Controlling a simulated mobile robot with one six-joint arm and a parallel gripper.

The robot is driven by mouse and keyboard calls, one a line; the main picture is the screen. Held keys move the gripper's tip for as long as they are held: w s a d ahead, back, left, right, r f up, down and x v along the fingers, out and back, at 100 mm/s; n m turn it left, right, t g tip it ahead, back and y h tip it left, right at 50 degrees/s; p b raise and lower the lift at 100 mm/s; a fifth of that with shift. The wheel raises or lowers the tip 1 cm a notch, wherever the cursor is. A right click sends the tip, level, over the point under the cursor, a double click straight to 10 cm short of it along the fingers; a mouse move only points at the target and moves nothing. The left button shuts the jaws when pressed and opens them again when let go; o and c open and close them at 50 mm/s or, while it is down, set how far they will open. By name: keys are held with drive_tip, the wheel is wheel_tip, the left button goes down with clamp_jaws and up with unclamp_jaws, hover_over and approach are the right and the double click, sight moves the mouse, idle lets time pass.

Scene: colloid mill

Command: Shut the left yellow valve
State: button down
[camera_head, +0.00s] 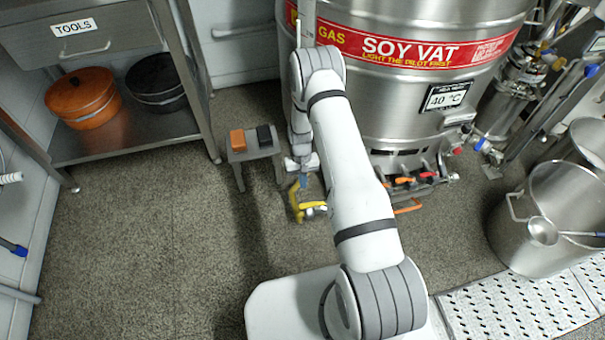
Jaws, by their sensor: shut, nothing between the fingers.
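A yellow valve handle (295,203) shows low in front of the vat, just left of my forearm. A second yellow piece (314,206) shows right beside it, partly hidden behind my arm; I cannot tell whether it is a separate valve. My gripper (303,183) points down just above the yellow handle, small in the picture. It is shut and empty. I cannot tell whether its tips touch the handle. The valve's body and pipe are mostly hidden by my arm.
The steel soy vat (400,100) stands behind my arm, with a burner (405,182) with red and orange knobs below. A small stool (250,152) holding an orange and a black block stands close left. A steel pot (520,220) stands right. Floor at left is clear.

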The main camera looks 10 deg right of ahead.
sight(308, 205)
drive_tip(key=s, duration=0.1)
drive_tip(key=s+f, duration=0.1)
drive_tip(key=s, duration=0.1)
drive_tip(key=s+b, duration=0.1)
drive_tip(key=shift+s+a+f, duration=0.1)
drive_tip(key=shift+s+f, duration=0.15)
drive_tip(key=shift+f, duration=0.15)
drive_tip(key=shift+s, duration=0.1)
